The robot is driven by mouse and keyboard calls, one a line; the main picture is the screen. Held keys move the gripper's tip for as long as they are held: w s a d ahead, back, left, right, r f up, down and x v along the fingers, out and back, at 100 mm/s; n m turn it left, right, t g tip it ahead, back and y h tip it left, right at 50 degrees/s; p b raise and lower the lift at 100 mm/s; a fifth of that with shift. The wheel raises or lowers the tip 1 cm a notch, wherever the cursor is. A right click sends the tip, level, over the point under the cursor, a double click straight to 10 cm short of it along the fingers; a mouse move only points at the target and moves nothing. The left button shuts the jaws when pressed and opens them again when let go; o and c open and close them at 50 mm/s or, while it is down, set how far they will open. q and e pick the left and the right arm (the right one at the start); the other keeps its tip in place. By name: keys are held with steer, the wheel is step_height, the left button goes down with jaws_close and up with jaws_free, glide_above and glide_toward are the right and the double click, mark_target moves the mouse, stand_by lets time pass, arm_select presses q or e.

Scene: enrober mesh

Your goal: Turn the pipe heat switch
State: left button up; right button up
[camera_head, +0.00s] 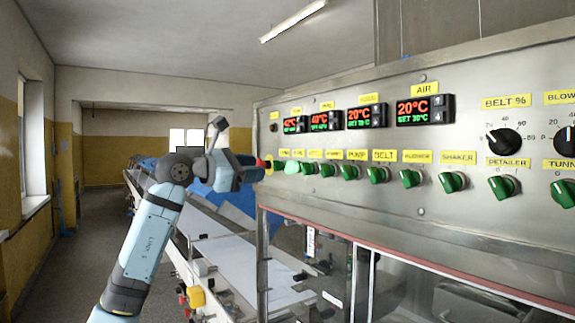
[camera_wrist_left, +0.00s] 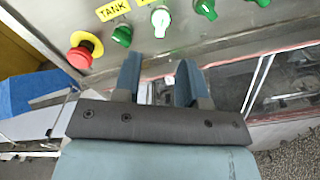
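The control panel (camera_head: 400,225) carries a row of green rotary switches under yellow labels. I cannot read a pipe heat label in either view. In the left wrist view the switch under the TANK label (camera_wrist_left: 122,36) is dark green. The switch to its right (camera_wrist_left: 160,20) is pale and bright, with its label cut off; a pale switch (camera_head: 291,167) also shows near my gripper in the head view. My left gripper (camera_wrist_left: 159,78) is open and empty, its two fingers apart, below these switches and not visibly touching any. My right gripper is not in view.
A red emergency stop on a yellow ring (camera_wrist_left: 82,55) sits left of the TANK switch. Red and green temperature displays (camera_head: 425,110) are above the row. Black dials (camera_head: 504,141) are at the right. A conveyor (camera_head: 235,262) runs below; the floor at the left is clear.

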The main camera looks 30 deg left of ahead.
mark_target(287, 167)
arm_select(q)
steer(key=p+x, duration=0.2)
steer(key=x, duration=0.7)
steer(key=shift+w+d, duration=0.15)
steer(key=c, duration=0.7)
